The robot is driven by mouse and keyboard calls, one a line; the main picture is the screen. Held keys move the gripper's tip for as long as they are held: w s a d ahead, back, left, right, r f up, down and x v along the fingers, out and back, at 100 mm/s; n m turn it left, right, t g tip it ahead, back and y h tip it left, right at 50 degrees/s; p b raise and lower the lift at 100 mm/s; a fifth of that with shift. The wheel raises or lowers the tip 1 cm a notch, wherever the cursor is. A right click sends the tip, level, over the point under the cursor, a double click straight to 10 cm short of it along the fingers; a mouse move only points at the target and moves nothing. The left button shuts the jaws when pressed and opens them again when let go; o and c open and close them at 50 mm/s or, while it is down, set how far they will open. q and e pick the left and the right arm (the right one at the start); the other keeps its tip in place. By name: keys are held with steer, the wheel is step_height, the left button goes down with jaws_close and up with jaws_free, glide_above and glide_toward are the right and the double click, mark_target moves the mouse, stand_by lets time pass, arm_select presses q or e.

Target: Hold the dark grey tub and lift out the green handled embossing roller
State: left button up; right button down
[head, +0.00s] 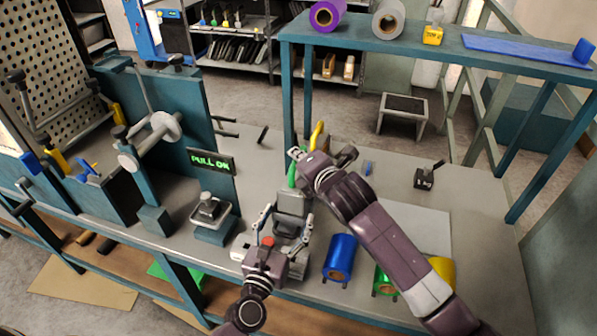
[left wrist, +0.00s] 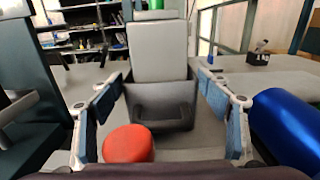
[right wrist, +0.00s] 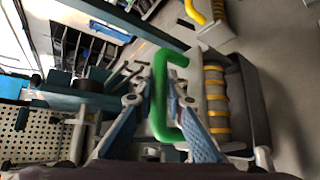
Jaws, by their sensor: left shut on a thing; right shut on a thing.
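The dark grey tub (left wrist: 163,104) stands on the bench in the left wrist view. My left gripper (head: 277,232) has its fingers on either side of it and is shut on it; the fingers also show in the left wrist view (left wrist: 161,106). A light grey block (left wrist: 157,52) rises above the tub, with a green strip above it. My right gripper (head: 318,160) is over the bench behind the tub. In the right wrist view it (right wrist: 158,98) is shut on the green handle (right wrist: 160,105) of the embossing roller. The roller's lower end is not clearly visible.
A red round knob (left wrist: 128,144) is near the left gripper. A blue roll (head: 340,256), a green roll (head: 384,281) and a yellow roll (head: 443,270) lie at the bench front. A yellow handle (head: 317,135) is behind the right gripper. A black-topped weight (head: 424,178) stands right.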

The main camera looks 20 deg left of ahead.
arm_select(q)
steer(key=shift+f, duration=0.1)
arm_select(e)
steer(key=shift+r, duration=1.6)
steer(key=shift+a, duration=0.1)
arm_select(q)
steer(key=o, duration=1.3)
steer(key=shift+o, duration=0.2)
steer(key=shift+s, duration=0.1)
steer(key=s, duration=1.1)
steer(key=shift+s+a, duration=0.2)
steer(key=shift+s, duration=0.2)
